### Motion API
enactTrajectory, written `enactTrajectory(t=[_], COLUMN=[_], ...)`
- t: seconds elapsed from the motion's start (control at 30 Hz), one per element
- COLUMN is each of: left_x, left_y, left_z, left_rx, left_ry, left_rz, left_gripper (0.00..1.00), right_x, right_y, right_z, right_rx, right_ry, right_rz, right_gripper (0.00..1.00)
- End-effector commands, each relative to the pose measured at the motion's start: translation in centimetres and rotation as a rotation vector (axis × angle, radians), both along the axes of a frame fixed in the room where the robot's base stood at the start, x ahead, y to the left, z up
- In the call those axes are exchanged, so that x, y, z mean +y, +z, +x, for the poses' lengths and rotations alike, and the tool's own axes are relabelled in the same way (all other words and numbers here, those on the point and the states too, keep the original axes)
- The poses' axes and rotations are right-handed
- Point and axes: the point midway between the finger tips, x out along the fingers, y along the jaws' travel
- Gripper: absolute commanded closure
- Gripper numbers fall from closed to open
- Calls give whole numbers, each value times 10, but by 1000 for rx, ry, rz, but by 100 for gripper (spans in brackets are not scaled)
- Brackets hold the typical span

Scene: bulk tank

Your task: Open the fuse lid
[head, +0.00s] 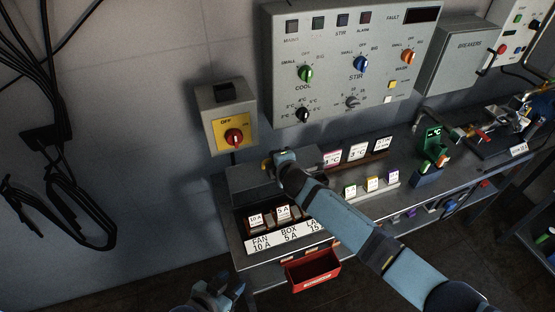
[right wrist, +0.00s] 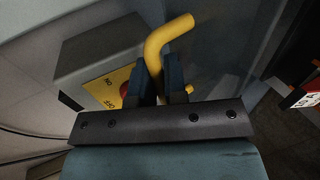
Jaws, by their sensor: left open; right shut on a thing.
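The fuse box sits at the left end of the bench, with its grey lid (head: 243,181) tilted up at the back. Fuses marked 10 A (head: 255,219) and 5 A (head: 283,212) show in front of it; my right arm covers part of the row. My right gripper (head: 274,160) is at the lid's upper edge, shut on a yellow handle (head: 265,164). In the right wrist view the bent yellow handle (right wrist: 156,58) passes between the fingers. My left gripper (head: 215,293) is open and empty, low at the front, away from the box.
A switch box (head: 227,112) with a red knob is on the wall just behind the lid. A control panel (head: 345,70) hangs to its right. Small labelled blocks (head: 371,184) stand right of my right arm. Cables hang at left.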

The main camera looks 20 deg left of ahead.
Motion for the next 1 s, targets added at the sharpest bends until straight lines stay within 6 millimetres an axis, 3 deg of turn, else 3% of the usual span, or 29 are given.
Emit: enactTrajectory(t=[0.13,0.17,0.27,0.67,1.0], left_x=[0,0,0,1,2], left_y=[0,0,0,0,-2], left_z=[0,0,0,0,0], left_rx=[0,0,-1,0,0], left_ry=[0,0,0,0,2], left_rz=[0,0,0,1,3], left_gripper=[57,57,57,57,57], right_x=[0,0,0,-7,-45], right_y=[0,0,0,4,28], right_z=[0,0,0,-10,-62], right_rx=[-4,-4,-4,0,-1], right_ry=[2,2,2,1,2], right_rz=[-4,-4,-3,0,-1], right_gripper=[100,83,63,63,63])
